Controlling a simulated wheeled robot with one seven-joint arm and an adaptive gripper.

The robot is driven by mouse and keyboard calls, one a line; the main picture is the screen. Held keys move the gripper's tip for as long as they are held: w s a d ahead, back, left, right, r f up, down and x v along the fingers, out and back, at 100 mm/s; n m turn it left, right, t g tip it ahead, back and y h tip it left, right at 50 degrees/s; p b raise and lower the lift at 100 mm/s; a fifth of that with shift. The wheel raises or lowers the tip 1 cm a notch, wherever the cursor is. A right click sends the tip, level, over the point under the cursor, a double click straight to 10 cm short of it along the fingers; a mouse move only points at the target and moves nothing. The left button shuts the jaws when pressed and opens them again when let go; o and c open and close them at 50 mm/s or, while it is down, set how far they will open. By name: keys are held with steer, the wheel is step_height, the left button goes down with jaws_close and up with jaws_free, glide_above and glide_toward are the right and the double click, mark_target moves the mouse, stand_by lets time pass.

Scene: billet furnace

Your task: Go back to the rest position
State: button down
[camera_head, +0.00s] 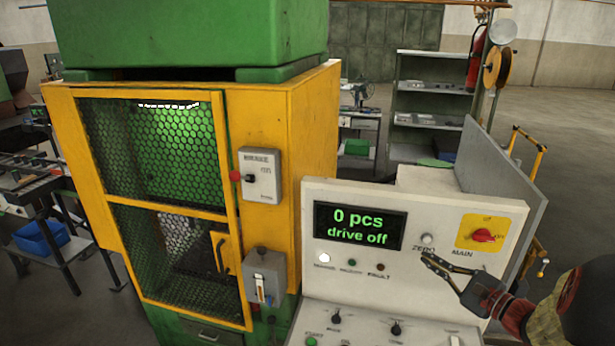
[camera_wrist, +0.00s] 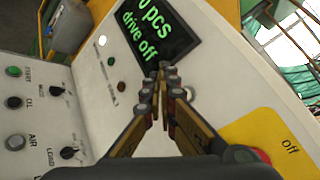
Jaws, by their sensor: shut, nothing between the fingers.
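My gripper (camera_head: 426,257) is at the right in the head view, in front of the upright face of the control panel (camera_head: 320,195), just below the ZERO button (camera_head: 427,240). In the wrist view my gripper (camera_wrist: 165,70) has its fingertips together with nothing between them. The display (camera_head: 358,226) reads "0 pcs, drive off". The red MAIN switch (camera_head: 484,236) sits on a yellow plate to the right of the fingertips. I cannot tell whether the fingertips touch the panel.
A yellow machine cabinet (camera_head: 318,130) with mesh doors stands left of the panel. A grey side plate (camera_head: 505,180) rises behind the panel at the right. A shelf rack (camera_head: 425,105) stands farther back. Open floor (camera_head: 570,130) lies at the far right.

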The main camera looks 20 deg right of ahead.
steer(key=s+a+f+n+g+y+b, duration=0.1)
steer(key=s+a+f+n+g+b, duration=0.1)
steer(key=s+a+f+n+g, duration=1)
steer(key=s+a+r+n+h+b, duration=0.2)
steer(key=a+n, duration=0.3)
steer(key=a, duration=0.4)
steer(key=s+a+r+n+t+h+b, duration=0.1)
steer(key=s+a+r+n+h+b, duration=0.1)
steer(key=s+a+n+b, duration=0.3)
steer(key=shift+a+n+h, duration=0.6)
steer(key=shift+a+n, duration=0.1)
steer(key=shift+a, duration=1.35)
steer(key=shift+s, duration=0.15)
